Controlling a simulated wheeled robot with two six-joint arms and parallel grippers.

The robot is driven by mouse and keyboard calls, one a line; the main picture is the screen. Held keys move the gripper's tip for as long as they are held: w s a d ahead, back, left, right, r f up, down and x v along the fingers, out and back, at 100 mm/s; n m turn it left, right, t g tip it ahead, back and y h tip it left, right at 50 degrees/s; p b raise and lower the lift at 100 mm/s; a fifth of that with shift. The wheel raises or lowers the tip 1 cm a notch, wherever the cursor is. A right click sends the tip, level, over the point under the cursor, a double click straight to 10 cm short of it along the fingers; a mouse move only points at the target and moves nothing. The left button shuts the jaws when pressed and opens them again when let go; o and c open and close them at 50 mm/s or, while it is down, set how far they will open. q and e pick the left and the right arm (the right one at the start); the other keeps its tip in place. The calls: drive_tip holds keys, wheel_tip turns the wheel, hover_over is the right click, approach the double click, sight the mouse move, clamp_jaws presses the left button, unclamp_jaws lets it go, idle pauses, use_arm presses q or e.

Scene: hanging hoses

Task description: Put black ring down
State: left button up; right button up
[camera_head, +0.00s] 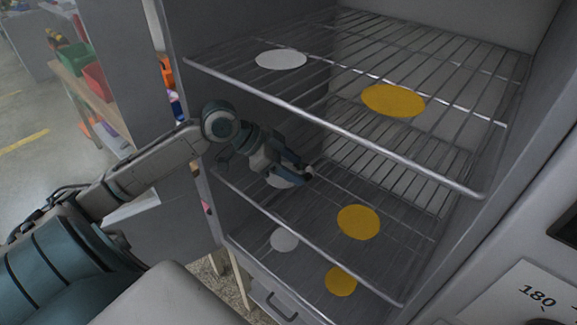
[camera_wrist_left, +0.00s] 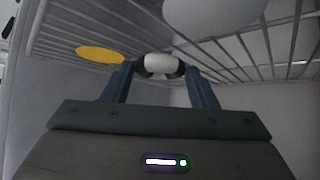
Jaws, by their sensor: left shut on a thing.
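My left gripper (camera_head: 306,172) reaches into an open wire-shelf cabinet, below the top shelf and above the middle one. It is shut on a small pale thing with dark ends, which shows between the fingers in the left wrist view (camera_wrist_left: 160,65). I cannot make out a clear black ring shape; the dark ends may be part of it or of the finger pads. A white disc (camera_head: 283,182) on the middle shelf is partly hidden by the gripper. A yellow disc (camera_head: 358,222) lies to its right on that shelf. My right gripper is not in view.
The top wire shelf (camera_head: 340,120) carries a white disc (camera_head: 281,60) and a yellow disc (camera_head: 393,100). Below the middle shelf (camera_head: 320,248) are another white disc (camera_head: 284,240) and yellow disc (camera_head: 341,281). The cabinet's side wall (camera_head: 190,100) stands left of the shelves.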

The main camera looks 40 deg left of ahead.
use_arm(q)
drive_tip(key=shift+w+a, duration=0.55)
drive_tip(key=shift+a, duration=0.35)
wheel_tip(320, 180, down, 3)
drive_tip(key=shift+f+p, duration=0.2)
drive_tip(key=shift+p, duration=0.75)
drive_tip(key=shift+f, duration=0.2)
drive_tip(key=shift+f, duration=0.1)
drive_tip(key=o, duration=1)
drive_tip(key=shift+c, duration=0.2)
